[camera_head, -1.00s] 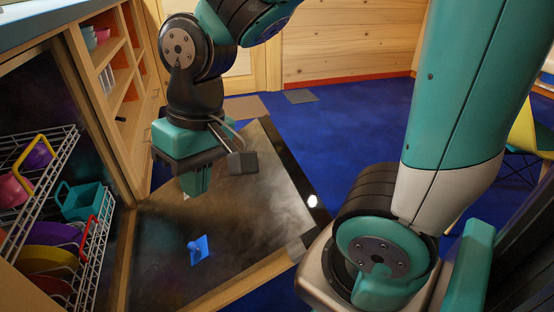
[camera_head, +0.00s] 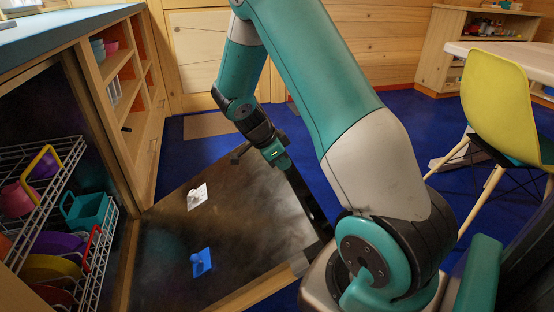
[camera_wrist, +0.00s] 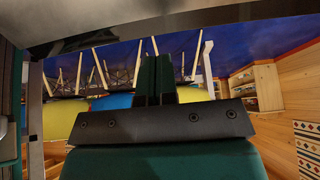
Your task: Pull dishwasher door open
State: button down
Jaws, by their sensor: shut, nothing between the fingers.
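The dishwasher door (camera_head: 240,220) is folded down and lies open, with its dark inner face up. A blue piece (camera_head: 201,262) and a small white piece (camera_head: 197,196) are on that face. My wrist and the teal body of my gripper are at the door's far right edge in the head view; the fingertips cannot be made out there. In the wrist view my gripper's two dark green fingers (camera_wrist: 156,80) are together and empty. A dark panel (camera_wrist: 130,20) crosses the top of that view, close above the fingers. I cannot tell whether the gripper touches the door.
The open dishwasher holds wire racks (camera_head: 108,240) with colourful dishes, such as a teal container (camera_head: 88,211). Wooden shelves (camera_head: 120,85) stand beyond it. A yellow chair (camera_head: 500,95) and a white table (camera_head: 510,55) are at right. Blue floor (camera_head: 405,115) is free behind my arm.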

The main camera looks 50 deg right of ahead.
aim_at(299, 183)
jog(key=b+x, duration=0.3)
jog(key=x, duration=0.5)
jog(key=shift+s, duration=0.1)
jog(key=shift+f, duration=0.1)
